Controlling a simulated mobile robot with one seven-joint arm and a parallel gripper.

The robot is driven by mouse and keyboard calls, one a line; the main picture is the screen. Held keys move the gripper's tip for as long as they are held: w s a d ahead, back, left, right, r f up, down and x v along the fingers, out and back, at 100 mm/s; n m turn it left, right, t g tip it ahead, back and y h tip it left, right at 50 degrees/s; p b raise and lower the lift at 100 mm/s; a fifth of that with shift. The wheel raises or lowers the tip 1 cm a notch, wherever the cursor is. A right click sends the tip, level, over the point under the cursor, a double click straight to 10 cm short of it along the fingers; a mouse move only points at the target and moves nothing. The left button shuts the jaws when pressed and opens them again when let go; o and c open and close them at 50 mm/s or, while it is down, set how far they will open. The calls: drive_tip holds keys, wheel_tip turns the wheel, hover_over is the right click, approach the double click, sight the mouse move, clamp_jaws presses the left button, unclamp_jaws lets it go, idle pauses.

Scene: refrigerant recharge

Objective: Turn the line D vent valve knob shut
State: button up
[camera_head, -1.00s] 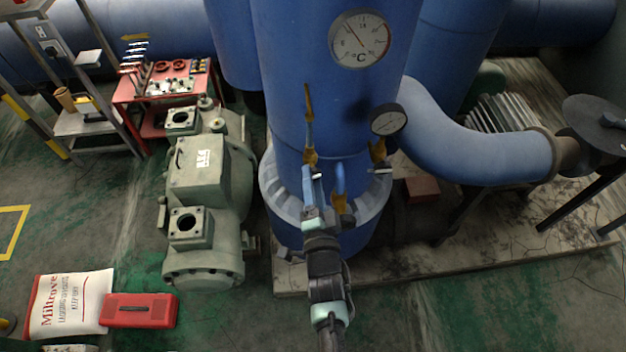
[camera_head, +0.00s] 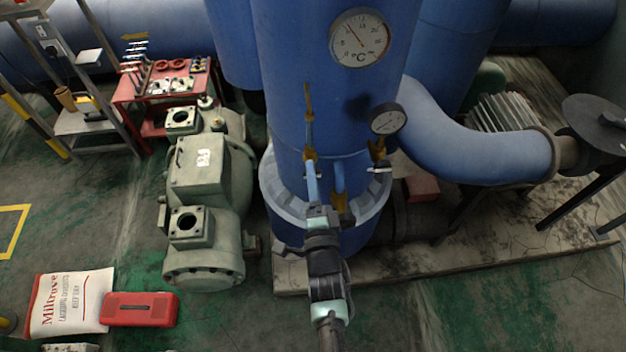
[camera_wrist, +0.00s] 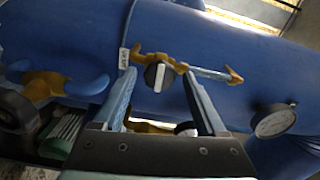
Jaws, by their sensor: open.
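A round dark knob with a white bar handle (camera_wrist: 158,77) sits on a brass-coloured valve fitting (camera_wrist: 178,65) on the blue vessel in the wrist view. A small white tag (camera_wrist: 124,59) is beside it, its writing too small to read, so I cannot tell the line letter. My gripper (camera_wrist: 159,90) is open, with one light-blue finger on each side of the knob and gaps to both. In the head view my gripper (camera_head: 326,182) is at the vessel's lower front, near brass fittings (camera_head: 310,154). The knob cannot be made out there.
A small gauge (camera_head: 388,119) and another brass fitting (camera_head: 377,149) are close on the right. A large °C dial (camera_head: 359,38) is above. A green compressor (camera_head: 200,190) stands left, and a blue pipe (camera_head: 480,150) bends right.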

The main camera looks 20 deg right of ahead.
drive_tip(key=p+v, duration=0.2)
drive_tip(key=v, duration=0.5)
idle(0.6)
